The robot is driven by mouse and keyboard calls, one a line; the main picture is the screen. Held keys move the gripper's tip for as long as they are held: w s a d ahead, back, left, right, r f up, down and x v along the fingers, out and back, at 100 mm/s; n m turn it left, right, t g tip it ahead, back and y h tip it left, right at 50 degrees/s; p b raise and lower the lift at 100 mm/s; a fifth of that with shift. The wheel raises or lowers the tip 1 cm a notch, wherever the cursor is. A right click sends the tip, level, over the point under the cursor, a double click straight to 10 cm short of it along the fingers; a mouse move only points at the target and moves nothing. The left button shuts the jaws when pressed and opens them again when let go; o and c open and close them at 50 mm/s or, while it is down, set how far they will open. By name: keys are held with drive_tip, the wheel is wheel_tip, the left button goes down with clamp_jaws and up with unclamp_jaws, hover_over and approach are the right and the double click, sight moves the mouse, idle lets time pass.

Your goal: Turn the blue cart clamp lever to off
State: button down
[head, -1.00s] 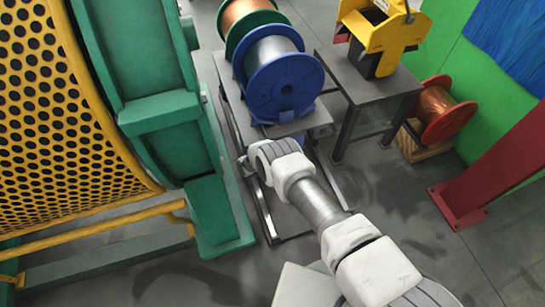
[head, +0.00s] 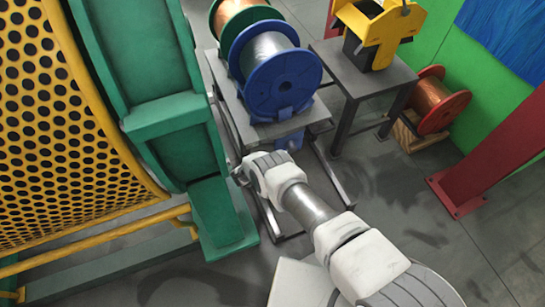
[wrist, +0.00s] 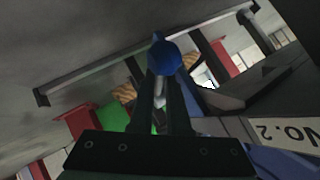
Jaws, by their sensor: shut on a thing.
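The blue lever's rounded end (wrist: 163,57) shows in the wrist view, at the tips of my gripper (wrist: 162,85). The two dark fingers are closed on the lever, and its shaft is mostly hidden between them. In the head view the cart (head: 312,120) carries a large blue reel (head: 283,85) of grey wire. A small blue part (head: 290,141) shows below the cart's front edge; I cannot tell whether it belongs to the clamp. My arm reaches to the cart's lower front left, where its wrist hides the fingers and the lever.
A green machine frame (head: 172,130) with a yellow perforated guard (head: 60,120) stands close on the left. A grey table (head: 365,75) with a yellow device (head: 378,30) stands right of the cart. A copper reel (head: 437,105) and a red post (head: 490,165) are farther right. Floor between is clear.

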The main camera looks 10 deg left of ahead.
drive_tip(key=shift+d, duration=0.1)
drive_tip(key=c, duration=1.2)
unclamp_jaws()
drive_tip(key=shift+o, duration=0.2)
drive_tip(key=d+r+p, duration=0.9)
drive_tip(key=d+r, duration=0.2)
drive_tip(key=shift+s+d, duration=0.25)
drive_tip(key=shift+d, duration=0.05)
